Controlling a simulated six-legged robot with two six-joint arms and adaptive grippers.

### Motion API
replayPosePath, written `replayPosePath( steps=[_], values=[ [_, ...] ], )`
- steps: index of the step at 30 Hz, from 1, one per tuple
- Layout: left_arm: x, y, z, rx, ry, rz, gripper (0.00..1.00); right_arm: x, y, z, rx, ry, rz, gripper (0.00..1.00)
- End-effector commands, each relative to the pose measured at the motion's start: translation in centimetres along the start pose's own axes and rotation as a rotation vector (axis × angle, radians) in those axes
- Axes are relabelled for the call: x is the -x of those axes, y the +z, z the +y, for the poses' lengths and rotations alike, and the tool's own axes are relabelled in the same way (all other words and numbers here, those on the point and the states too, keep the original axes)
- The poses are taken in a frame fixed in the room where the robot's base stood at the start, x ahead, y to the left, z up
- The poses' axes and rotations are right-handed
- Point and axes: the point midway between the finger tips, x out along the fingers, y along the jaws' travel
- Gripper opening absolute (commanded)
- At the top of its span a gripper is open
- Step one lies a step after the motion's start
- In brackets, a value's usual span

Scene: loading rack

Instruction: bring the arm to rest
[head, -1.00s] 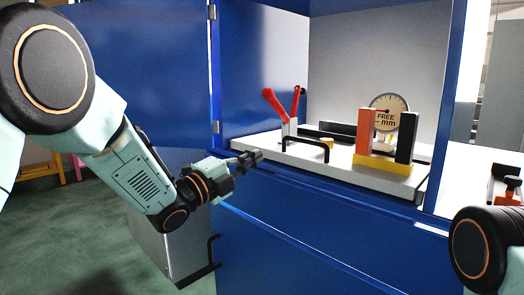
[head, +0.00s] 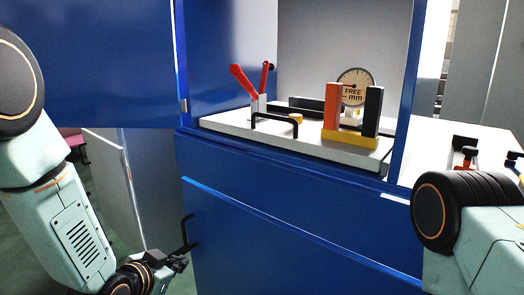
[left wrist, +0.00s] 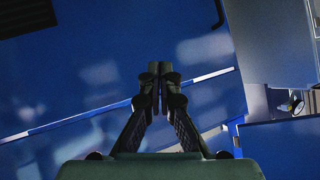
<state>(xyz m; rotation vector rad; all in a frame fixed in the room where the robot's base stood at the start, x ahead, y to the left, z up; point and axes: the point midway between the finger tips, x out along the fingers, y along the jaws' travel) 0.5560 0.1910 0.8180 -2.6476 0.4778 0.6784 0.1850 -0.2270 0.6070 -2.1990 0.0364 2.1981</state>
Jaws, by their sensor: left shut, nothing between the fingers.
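My left gripper (head: 178,262) is low at the bottom of the head view, in front of the blue cabinet (head: 290,215) and just below its black handle (head: 187,232). In the left wrist view the left gripper (left wrist: 160,68) is shut, its fingertips together with nothing between them. Behind the fingers is the blue cabinet face (left wrist: 90,80). My right arm shows at the right edge of the head view; its gripper is out of frame.
The blue door (head: 90,60) stands open at left.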

Motion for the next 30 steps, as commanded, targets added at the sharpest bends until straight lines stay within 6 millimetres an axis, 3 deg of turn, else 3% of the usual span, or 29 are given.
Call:
replayPosePath(
  steps=[1,6,11,15,18,21,30],
  values=[
    [0.6,3.4,1.3,0.08,0.011,-0.088,0.0,0.0,0.0,0.0,0.0,0.0,0.0,0.46],
    [3.9,13.3,5.4,0.324,0.008,-0.366,0.0,0.0,0.0,0.0,0.0,0.0,0.0,0.46],
    [9.0,21.5,9.5,0.491,-0.016,-0.626,0.0,0.0,0.0,0.0,0.0,0.0,0.0,0.46],
    [14.5,27.4,13.0,0.563,-0.031,-0.837,0.0,0.0,0.0,0.0,0.0,0.0,0.0,0.46],
    [17.8,30.3,15.1,0.572,-0.024,-0.948,0.0,0.0,0.0,0.0,0.0,0.0,0.0,0.46],
    [19.8,32.2,16.5,0.57,-0.005,-1.013,0.0,0.0,0.0,0.0,0.0,0.0,0.0,0.46],
    [20.8,33.3,17.4,0.568,0.005,-1.048,0.0,0.0,0.0,0.0,0.0,0.0,0.0,0.46]
  ],
)
